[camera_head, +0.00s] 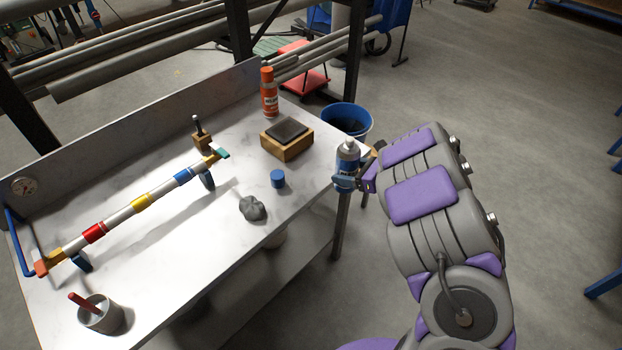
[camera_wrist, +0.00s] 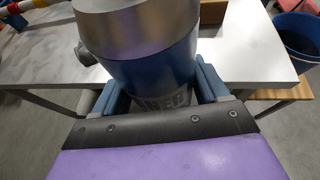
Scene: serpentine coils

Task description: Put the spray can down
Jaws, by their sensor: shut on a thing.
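The spray can (camera_head: 347,157) has a grey top and a blue body. It is upright at the right edge of the metal table (camera_head: 225,225). My gripper (camera_head: 347,180) is shut on it from the right side. In the wrist view the can (camera_wrist: 150,75) fills the middle, with blue fingers of my gripper (camera_wrist: 160,98) on both sides of it. The can's base is hidden, so I cannot tell whether it touches the table.
A wooden block with a dark top (camera_head: 287,139), a small blue cylinder (camera_head: 277,179) and a grey lump (camera_head: 252,208) are on the table. An orange can (camera_head: 269,93) stands at the back. A striped pipe (camera_head: 140,203) lies left. A blue bin (camera_head: 347,118) stands beyond the edge.

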